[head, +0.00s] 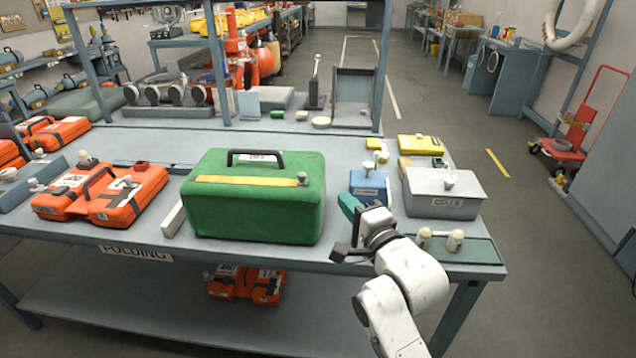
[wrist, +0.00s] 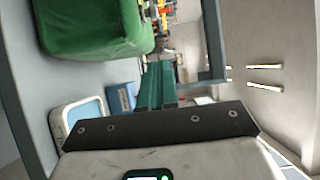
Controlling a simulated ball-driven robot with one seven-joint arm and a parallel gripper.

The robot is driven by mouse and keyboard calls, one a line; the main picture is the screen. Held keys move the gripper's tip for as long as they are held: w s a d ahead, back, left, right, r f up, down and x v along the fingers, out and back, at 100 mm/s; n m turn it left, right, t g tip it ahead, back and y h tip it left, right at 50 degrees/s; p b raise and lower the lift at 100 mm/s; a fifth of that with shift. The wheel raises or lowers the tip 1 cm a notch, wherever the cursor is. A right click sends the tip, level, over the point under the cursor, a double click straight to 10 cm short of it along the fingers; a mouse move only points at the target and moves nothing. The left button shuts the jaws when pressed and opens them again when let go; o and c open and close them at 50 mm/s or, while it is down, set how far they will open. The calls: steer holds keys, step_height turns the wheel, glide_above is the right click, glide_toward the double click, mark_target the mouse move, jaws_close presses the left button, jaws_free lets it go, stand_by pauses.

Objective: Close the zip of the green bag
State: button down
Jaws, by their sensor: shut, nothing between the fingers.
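The green bag (head: 255,212) stands upright on the workbench, its black handle on top. A yellow zip strip (head: 245,181) runs along its upper front, with a small grey pull (head: 303,178) at the strip's right end. I cannot tell whether the strip's seam is parted. My gripper (head: 347,205) is right of the bag, apart from it and lower than the strip; its teal fingers are shut and empty. In the wrist view the fingers (wrist: 157,86) are together, and the bag (wrist: 95,25) is at the upper left. The pull is not visible there.
A blue box (head: 370,184) stands just behind my gripper. A grey lidded box (head: 443,192) and a yellow case (head: 420,145) are to the right. Orange bags (head: 105,195) lie left of the green bag. A pale bar (head: 174,218) lies beside its left side.

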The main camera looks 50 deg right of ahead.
mark_target(202, 186)
steer(key=x, duration=0.2)
steer(key=a+x, duration=0.1)
steer(key=x, duration=0.2)
steer(key=a+p+x, duration=0.1)
steer(key=x, duration=0.2)
steer(key=shift+w+d, duration=0.15)
steer(key=shift+w, duration=0.45)
steer(key=shift+w+a, duration=0.25)
steer(key=shift+w, duration=0.3)
steer(key=shift+w+a+f, duration=0.1)
steer(key=shift+w+a+b, duration=0.15)
steer(key=shift+w+b, duration=0.05)
steer(key=shift+b, duration=0.15)
steer(key=w+a+b, duration=0.5)
steer(key=w+b, duration=0.1)
steer(key=b, duration=0.1)
steer(key=w+a+b, duration=0.5)
steer(key=w+b, duration=0.1)
steer(key=b, duration=0.1)
steer(key=w+a+b, duration=0.5)
steer(key=w+b, duration=0.2)
steer(key=shift+a+f+b, duration=0.1)
steer(key=shift+a+b, duration=0.2)
steer(key=shift+w+a+b, duration=0.35)
steer(key=shift+w, duration=0.1)
